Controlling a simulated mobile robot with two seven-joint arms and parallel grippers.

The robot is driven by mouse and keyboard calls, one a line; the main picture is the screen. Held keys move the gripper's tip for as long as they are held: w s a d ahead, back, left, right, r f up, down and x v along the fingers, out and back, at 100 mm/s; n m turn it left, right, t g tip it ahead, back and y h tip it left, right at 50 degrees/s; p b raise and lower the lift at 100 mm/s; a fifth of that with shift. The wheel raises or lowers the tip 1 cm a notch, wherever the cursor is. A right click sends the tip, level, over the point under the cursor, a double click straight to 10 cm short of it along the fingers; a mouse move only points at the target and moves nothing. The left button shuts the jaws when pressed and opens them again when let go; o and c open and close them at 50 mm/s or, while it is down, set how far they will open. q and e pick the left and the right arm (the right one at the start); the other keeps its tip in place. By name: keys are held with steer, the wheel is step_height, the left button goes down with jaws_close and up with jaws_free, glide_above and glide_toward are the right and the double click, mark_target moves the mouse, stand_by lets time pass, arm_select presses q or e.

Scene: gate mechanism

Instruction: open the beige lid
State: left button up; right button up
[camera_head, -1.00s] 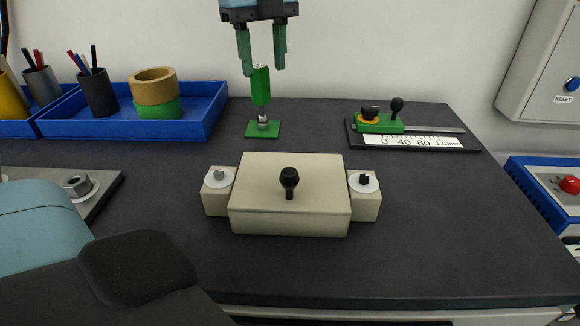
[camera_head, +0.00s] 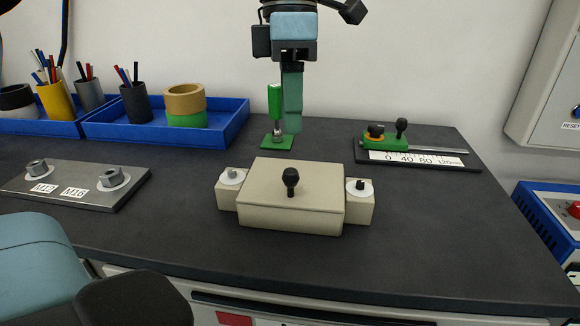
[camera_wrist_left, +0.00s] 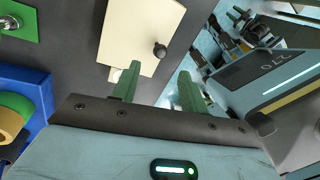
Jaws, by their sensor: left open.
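The beige lid (camera_head: 265,185) covers a beige box in the middle of the bench and looks closed. A black knob (camera_head: 290,178) stands on it. The lid (camera_wrist_left: 138,30) and the knob (camera_wrist_left: 160,50) also show in the left wrist view, beyond the fingertips. My left gripper (camera_head: 293,128) is behind the box, seen edge-on, beside the upright green handle. In the left wrist view its fingers (camera_wrist_left: 157,82) are apart with nothing between them. It is clear of the lid and knob. My right gripper is not in view.
Beige side blocks carry a left latch (camera_head: 232,177) and a right latch (camera_head: 359,187). The green handle (camera_head: 275,102) stands behind the box. A slider with a scale (camera_head: 415,158) is at back right, a blue tray (camera_head: 160,135) at back left, a metal plate (camera_head: 75,187) at left. Bench front is clear.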

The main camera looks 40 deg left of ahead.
mark_target(291, 169)
arm_select(q)
steer(key=shift+f, duration=0.1)
steer(key=shift+s+d+f, duration=0.15)
steer(key=shift+s+f, duration=0.05)
steer(key=shift+f, duration=1.05)
steer(key=shift+s+d+f, duration=0.2)
steer(key=shift+f, duration=1.1)
steer(key=shift+s+d+f, duration=0.15)
steer(key=shift+s+f, duration=0.05)
steer(key=shift+f, duration=1.05)
steer(key=shift+c, duration=0.3)
jaws_close()
